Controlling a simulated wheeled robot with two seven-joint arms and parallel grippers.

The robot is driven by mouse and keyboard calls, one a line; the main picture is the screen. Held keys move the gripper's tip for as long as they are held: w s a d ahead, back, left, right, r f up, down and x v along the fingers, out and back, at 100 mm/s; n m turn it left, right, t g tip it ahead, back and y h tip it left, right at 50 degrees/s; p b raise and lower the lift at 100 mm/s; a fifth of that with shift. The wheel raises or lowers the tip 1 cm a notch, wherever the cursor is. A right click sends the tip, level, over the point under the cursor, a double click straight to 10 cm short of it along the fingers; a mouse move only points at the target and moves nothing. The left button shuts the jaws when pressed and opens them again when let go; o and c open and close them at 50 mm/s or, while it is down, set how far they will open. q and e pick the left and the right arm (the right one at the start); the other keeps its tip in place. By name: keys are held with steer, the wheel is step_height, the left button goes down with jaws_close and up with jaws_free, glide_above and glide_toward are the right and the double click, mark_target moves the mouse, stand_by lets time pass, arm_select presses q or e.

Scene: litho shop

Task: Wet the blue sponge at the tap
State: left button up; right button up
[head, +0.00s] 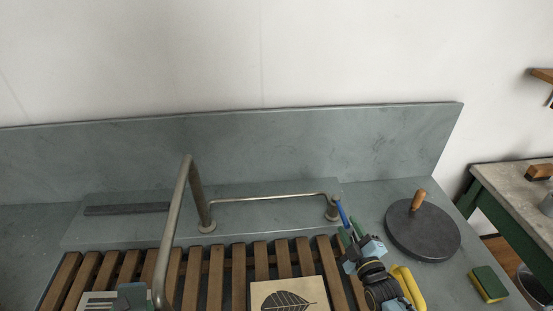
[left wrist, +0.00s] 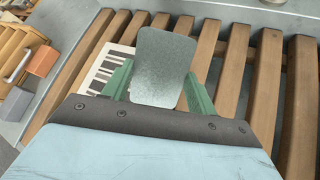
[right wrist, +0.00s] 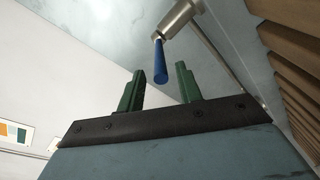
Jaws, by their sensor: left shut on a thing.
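The blue sponge (left wrist: 163,65) looks dull grey-blue, with rounded corners. My left gripper (left wrist: 158,88) is shut on it, and it stands up between the green fingers. In the head view the sponge (head: 131,293) is at the bottom left, just left of the low end of the tap's bent metal spout (head: 173,222). I cannot tell whether it is under the outlet. A thin pipe runs right from the spout's base to a valve with a blue lever (head: 343,213). My right gripper (right wrist: 160,88) is open and empty; the blue lever (right wrist: 160,62) shows just beyond and between its fingertips.
A wooden slatted rack (head: 215,272) spans the front, bearing a leaf print block (head: 290,295) and a striped print (left wrist: 105,68). A round dark slab with a wooden knob (head: 422,232), a green-and-yellow sponge (head: 489,284) and a yellow curved thing (head: 409,287) are right of it. A backsplash (head: 270,150) stands behind.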

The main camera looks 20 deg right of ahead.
steer(key=s, duration=0.7)
steer(key=shift+s+a, duration=0.3)
steer(key=shift+a, duration=0.15)
